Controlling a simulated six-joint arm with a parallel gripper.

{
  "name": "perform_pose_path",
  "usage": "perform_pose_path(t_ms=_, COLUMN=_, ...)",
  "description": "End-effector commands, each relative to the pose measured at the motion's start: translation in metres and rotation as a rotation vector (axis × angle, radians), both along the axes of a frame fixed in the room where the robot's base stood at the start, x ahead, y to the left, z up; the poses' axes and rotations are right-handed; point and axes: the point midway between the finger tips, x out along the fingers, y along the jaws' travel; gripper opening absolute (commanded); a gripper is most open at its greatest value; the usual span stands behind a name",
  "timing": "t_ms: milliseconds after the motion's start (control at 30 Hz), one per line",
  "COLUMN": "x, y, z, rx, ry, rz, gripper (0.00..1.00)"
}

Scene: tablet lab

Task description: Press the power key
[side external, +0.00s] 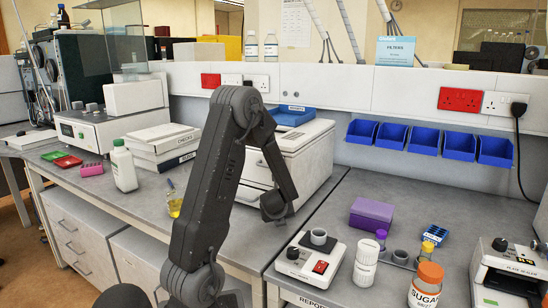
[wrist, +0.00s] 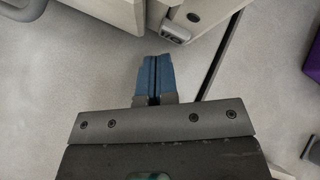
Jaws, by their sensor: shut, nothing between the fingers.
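My gripper (side external: 277,213) hangs at the front of a large off-white bench machine (side external: 308,160). In the wrist view its blue fingers (wrist: 155,60) are together, empty, over bare grey bench. The machine's lower edge (wrist: 110,12) runs along the top of that view. A small grey key-like part with marks (wrist: 174,34) sticks out at its corner, ahead and slightly right of the fingertips and apart from them. A dark round part (wrist: 193,17) is beside it. In the side view my arm and gripper hide part of the machine's front. A red switch (side external: 320,267) sits on a separate white unit.
A dark seam between benches (wrist: 222,55) lies right of the fingers. A purple box (side external: 371,214), a white tub (side external: 366,265) and an orange-capped sugar jar (side external: 426,287) stand on the right bench.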

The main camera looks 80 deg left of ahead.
Motion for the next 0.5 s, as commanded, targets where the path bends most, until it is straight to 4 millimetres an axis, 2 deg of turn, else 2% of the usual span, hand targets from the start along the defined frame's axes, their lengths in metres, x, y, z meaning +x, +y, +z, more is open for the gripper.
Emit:
perform_pose_path(t_ms=233, x=-0.003, y=-0.003, z=0.0, rx=0.0, ry=0.001, rz=-0.001, gripper=0.0)
perform_pose_path(t_ms=500, x=-0.021, y=-0.021, z=0.0, rx=0.0, ry=0.0, rz=-0.001, gripper=0.0)
